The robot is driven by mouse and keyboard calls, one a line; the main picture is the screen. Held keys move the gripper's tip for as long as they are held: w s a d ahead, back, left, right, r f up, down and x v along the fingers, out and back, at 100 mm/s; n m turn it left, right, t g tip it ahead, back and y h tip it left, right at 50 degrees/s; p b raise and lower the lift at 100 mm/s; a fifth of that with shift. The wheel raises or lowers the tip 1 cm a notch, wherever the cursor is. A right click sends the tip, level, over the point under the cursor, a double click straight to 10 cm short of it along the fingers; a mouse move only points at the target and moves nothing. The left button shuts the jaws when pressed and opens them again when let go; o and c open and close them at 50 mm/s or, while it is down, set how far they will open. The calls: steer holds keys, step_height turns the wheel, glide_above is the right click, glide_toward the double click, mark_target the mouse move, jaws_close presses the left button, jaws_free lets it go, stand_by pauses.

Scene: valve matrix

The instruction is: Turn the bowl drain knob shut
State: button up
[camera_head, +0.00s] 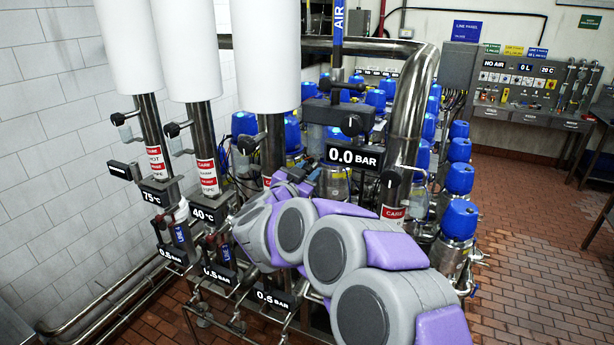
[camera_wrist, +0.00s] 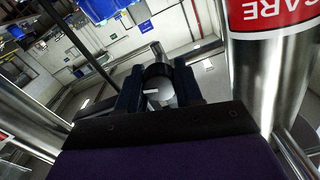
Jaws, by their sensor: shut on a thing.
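My gripper (camera_wrist: 159,88) shows in the wrist view with its two dark fingers on either side of a dark, round-ended knob (camera_wrist: 158,70). It is shut on this knob, whose pale grey middle shows between the fingers. I cannot read a label that names it as the bowl drain knob, and its angle is unclear. In the head view my grey and purple arm reaches in among the pipes, and its links hide most of the gripper and the knob.
A steel pipe with a red CARE label (camera_wrist: 270,12) stands close on the right in the wrist view. In the head view, white-clad pipes (camera_head: 185,45) stand at left and blue-capped valves (camera_head: 459,220) behind. Brick floor (camera_head: 540,230) is clear at right.

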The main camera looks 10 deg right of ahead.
steer(key=m+b, duration=0.2)
steer(key=m, duration=0.2)
steer(key=shift+f+m+b, duration=0.15)
steer(key=shift+m+b, duration=0.15)
steer(key=shift+b, duration=0.05)
steer(key=m+b, duration=0.2)
steer(key=m, duration=0.1)
steer(key=shift+m+b, duration=0.3)
steer(key=shift+b, duration=0.05)
steer(key=m+b, duration=0.2)
steer(key=shift+f+m, duration=0.15)
steer(key=shift+m, duration=0.15)
steer(key=shift+m+b, duration=1.45)
steer(key=shift+m, duration=0.55)
steer(key=o, duration=1)
steer(key=shift+o, duration=0.2)
steer(key=shift+s, duration=0.15)
steer(key=v, duration=1.7)
steer(key=shift+a, duration=0.2)
